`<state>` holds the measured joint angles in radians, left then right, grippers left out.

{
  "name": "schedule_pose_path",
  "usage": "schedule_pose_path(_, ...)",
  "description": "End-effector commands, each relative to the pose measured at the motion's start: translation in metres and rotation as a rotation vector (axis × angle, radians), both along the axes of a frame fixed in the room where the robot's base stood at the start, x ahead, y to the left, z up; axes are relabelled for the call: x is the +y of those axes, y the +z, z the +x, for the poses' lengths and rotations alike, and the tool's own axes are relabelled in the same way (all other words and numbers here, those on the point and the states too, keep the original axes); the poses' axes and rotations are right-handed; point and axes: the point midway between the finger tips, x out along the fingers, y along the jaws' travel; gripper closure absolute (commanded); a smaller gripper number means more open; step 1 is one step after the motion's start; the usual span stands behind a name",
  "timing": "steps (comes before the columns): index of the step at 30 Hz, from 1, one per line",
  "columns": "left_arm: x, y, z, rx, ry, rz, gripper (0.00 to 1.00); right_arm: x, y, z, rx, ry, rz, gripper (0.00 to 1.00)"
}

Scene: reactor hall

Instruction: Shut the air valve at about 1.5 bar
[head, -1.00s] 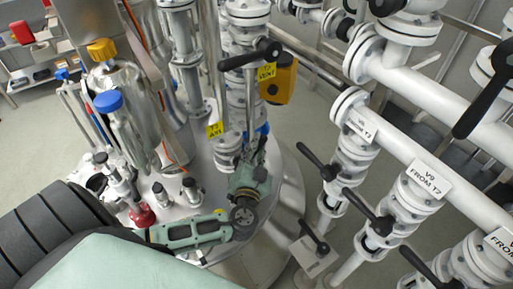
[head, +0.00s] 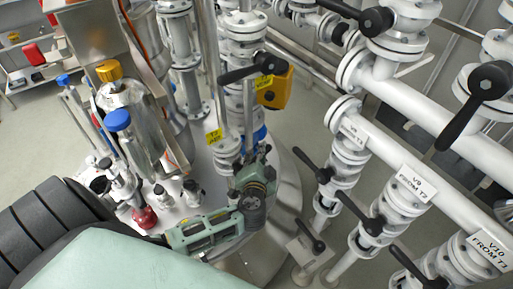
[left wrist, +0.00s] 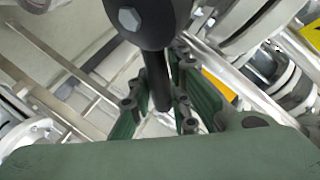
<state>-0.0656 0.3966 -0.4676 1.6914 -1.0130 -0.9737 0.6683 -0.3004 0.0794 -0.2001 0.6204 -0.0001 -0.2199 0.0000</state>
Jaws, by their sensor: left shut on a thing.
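My left gripper (head: 262,150) reaches up at the tank-top pipework in the head view, beside a yellow label (head: 214,136) that seems to read AIR. In the left wrist view my left gripper (left wrist: 160,100) has its green fingers shut on a black valve lever (left wrist: 163,92). The lever hangs from a round black hub with a hex bolt (left wrist: 130,18). In the head view this lever is mostly hidden by the gripper. No readable pressure gauge shows. My right gripper is out of view.
Another black lever (head: 240,73) with a yellow label sits above my gripper, near a yellow box (head: 277,85). White pipes with several black levers (head: 345,205) stand to the right. A blue-capped part (head: 117,120) and a red knob (head: 145,217) are at left.

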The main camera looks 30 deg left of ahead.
Motion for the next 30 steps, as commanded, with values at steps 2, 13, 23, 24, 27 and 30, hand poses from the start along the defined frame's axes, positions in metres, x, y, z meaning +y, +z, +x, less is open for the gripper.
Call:
schedule_pose_path(2, -0.002, 0.000, 0.002, 0.069, 0.000, 0.025, 1.00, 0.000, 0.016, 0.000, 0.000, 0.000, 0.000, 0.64)
schedule_pose_path(13, -0.005, -0.025, 0.007, 0.326, -0.003, 0.134, 1.00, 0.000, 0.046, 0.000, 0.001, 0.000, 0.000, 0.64)
schedule_pose_path(23, -0.005, -0.038, 0.007, 0.439, -0.006, 0.183, 1.00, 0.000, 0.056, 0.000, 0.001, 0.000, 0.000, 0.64)
schedule_pose_path(24, -0.005, -0.039, 0.006, 0.445, -0.006, 0.186, 1.00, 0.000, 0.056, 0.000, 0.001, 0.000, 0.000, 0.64)
schedule_pose_path(27, -0.005, -0.040, 0.006, 0.453, -0.007, 0.189, 1.00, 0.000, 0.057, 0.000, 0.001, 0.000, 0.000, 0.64)
schedule_pose_path(30, -0.005, -0.041, 0.006, 0.457, -0.007, 0.190, 1.00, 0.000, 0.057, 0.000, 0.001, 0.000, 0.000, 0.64)
